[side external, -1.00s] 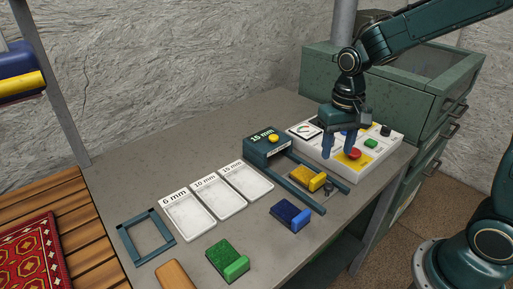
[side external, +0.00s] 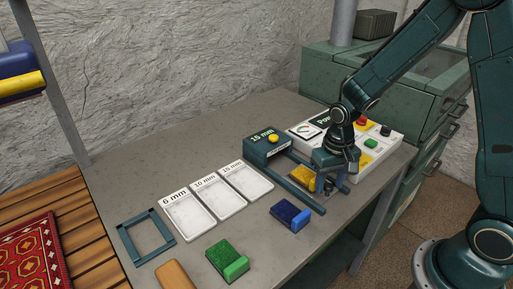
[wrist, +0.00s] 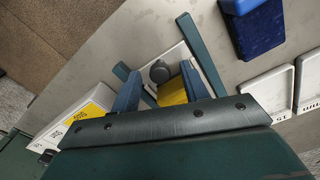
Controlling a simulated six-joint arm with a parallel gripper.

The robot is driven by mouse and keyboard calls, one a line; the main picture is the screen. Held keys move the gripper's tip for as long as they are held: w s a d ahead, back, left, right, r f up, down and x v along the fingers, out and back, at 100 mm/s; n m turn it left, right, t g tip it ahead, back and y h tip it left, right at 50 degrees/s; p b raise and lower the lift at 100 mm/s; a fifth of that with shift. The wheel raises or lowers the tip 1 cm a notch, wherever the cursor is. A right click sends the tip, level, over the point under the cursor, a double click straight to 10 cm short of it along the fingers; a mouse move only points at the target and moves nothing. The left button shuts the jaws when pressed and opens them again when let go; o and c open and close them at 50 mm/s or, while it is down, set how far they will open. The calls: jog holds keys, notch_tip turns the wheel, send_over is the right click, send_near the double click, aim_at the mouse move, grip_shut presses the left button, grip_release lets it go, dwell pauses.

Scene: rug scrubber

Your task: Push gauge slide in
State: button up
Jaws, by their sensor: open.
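The teal gauge (side external: 265,146), marked 15 mm with a yellow button on top, stands at the back of the bench with two rails (side external: 298,191) reaching forward. A yellow brush block (side external: 301,174) lies between the rails, partly hidden by my gripper. A dark round knob (wrist: 159,71) stands on a pale plate, likely the slide, between the rails; it also shows in the side view (side external: 328,188). My gripper (side external: 332,180) is low over the rails' front end. Its open blue fingers (wrist: 158,82) stand either side of the knob in the wrist view; contact cannot be told.
A white control panel (side external: 306,132) with buttons sits behind my gripper. A blue brush (side external: 290,216) lies just in front of the rails, a green brush (side external: 227,261) farther left. Three labelled white trays (side external: 187,218) and a teal frame (side external: 146,237) lie left.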

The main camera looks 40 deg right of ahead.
grip_shut()
jog(key=shift+w, duration=0.1)
jog(key=w, duration=1.4)
jog(key=shift+w, duration=0.1)
grip_release()
dwell(0.4)
